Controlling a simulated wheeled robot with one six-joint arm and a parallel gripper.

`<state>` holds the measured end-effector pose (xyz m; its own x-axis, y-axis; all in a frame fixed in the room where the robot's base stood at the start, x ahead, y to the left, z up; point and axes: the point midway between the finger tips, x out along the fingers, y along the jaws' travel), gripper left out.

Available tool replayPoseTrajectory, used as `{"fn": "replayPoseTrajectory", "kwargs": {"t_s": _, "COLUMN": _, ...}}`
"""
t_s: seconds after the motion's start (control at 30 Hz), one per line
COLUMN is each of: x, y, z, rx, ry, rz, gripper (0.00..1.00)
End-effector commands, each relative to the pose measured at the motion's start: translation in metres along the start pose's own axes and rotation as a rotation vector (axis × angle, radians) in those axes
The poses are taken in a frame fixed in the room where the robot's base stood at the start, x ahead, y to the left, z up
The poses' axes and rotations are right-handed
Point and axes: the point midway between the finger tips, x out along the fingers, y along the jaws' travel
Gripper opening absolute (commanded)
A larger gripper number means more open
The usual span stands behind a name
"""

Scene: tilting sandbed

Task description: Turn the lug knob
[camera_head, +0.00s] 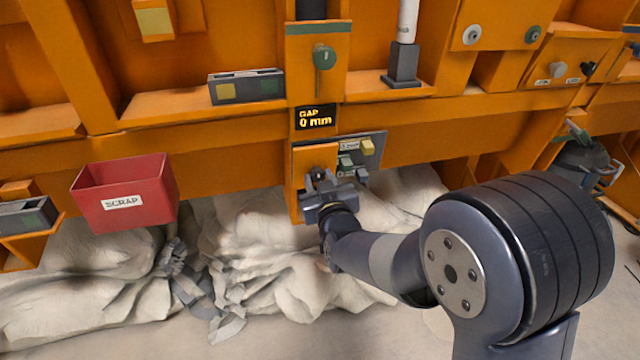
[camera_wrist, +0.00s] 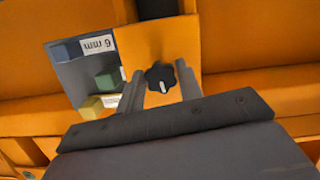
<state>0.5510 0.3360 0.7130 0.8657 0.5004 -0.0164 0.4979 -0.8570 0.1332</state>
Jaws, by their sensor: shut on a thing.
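The lug knob (camera_wrist: 161,77) is a small black lobed knob with a white mark, on an orange panel (camera_wrist: 142,47) in the wrist view. My gripper (camera_wrist: 160,92) has one finger on each side of it and is shut on it. In the head view my gripper (camera_head: 322,183) is at the orange panel under the "GAP 0 mm" display (camera_head: 316,117). There my gripper hides most of the knob.
Beside the panel is a grey board (camera_wrist: 85,72) with blue, green and yellow blocks and a "6 mm" label. A red SCRAP bin (camera_head: 122,192) hangs at the left. Pale crumpled sacks (camera_head: 290,270) lie below.

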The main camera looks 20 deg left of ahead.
Motion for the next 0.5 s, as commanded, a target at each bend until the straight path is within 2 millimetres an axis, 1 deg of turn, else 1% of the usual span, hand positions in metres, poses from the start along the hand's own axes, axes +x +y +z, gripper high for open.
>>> {"fn": "replayPoseTrajectory", "kwargs": {"t_s": 0.07, "x": 0.0002, "y": -0.0001, "z": -0.0005, "rx": -0.001, "ry": 0.0, "rz": 0.0, "gripper": 0.12}}
{"fn": "replayPoseTrajectory", "kwargs": {"t_s": 0.1, "x": 0.0002, "y": -0.0001, "z": -0.0005, "rx": -0.001, "ry": 0.0, "rz": 0.0, "gripper": 0.36}}
{"fn": "replayPoseTrajectory", "kwargs": {"t_s": 0.2, "x": 0.0002, "y": -0.0001, "z": -0.0004, "rx": -0.001, "ry": 0.0, "rz": 0.0, "gripper": 0.44}}
{"fn": "replayPoseTrajectory", "kwargs": {"t_s": 0.3, "x": 0.0001, "y": -0.0001, "z": -0.0003, "rx": -0.001, "ry": 0.0, "rz": 0.0, "gripper": 0.51}}
{"fn": "replayPoseTrajectory", "kwargs": {"t_s": 0.5, "x": -0.0001, "y": 0.0, "z": -0.0002, "rx": -0.002, "ry": 0.0, "rz": 0.0, "gripper": 0.51}}
